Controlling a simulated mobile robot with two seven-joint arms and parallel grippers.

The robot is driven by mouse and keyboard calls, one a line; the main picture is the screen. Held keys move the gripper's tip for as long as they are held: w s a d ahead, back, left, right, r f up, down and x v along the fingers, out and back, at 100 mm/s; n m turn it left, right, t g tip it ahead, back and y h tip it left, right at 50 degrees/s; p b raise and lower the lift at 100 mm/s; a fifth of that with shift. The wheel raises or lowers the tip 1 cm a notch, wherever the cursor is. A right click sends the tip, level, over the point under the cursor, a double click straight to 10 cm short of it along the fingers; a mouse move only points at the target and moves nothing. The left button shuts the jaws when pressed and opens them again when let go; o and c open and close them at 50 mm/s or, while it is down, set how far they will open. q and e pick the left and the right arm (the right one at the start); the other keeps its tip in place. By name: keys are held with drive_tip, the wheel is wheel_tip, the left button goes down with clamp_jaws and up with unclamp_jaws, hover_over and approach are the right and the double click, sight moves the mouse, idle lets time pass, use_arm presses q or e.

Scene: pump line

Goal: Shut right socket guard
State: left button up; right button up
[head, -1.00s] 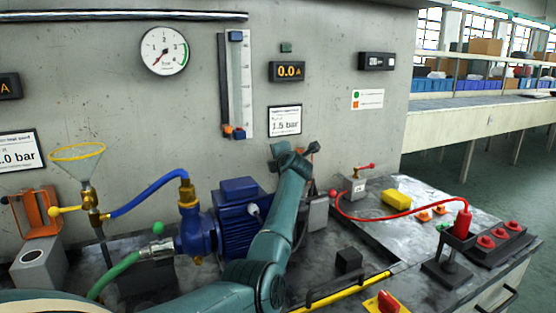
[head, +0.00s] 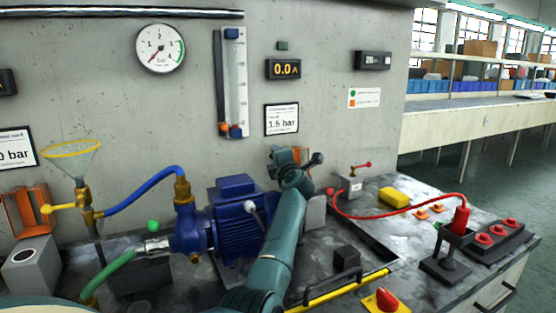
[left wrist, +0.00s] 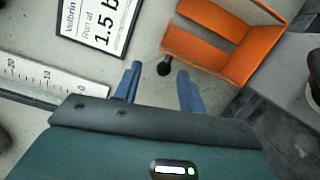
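The right socket guard (left wrist: 240,62) is an orange, slotted, bent piece in the left wrist view, seemingly standing open at an angle over a grey block. In the head view, only a bit of its orange (head: 303,154) shows behind my left gripper (head: 297,172). A small black knob (left wrist: 163,69) sits by the guard's edge. My left gripper (left wrist: 159,76) is open, with its two blue-grey fingers either side of the knob in the picture; contact cannot be told. My right gripper is not in view.
A blue pump (head: 240,220) stands left of my left arm. A sign reading 1.5 bar (head: 281,120) hangs on the wall above. A red cable (head: 395,214) crosses the bench at right. Another orange guard (head: 27,211) stands at far left.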

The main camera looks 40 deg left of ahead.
use_arm(q)
wheel_tip(320, 180, up, 10)
drive_tip(key=p, duration=0.2)
drive_tip(key=shift+p, duration=0.3)
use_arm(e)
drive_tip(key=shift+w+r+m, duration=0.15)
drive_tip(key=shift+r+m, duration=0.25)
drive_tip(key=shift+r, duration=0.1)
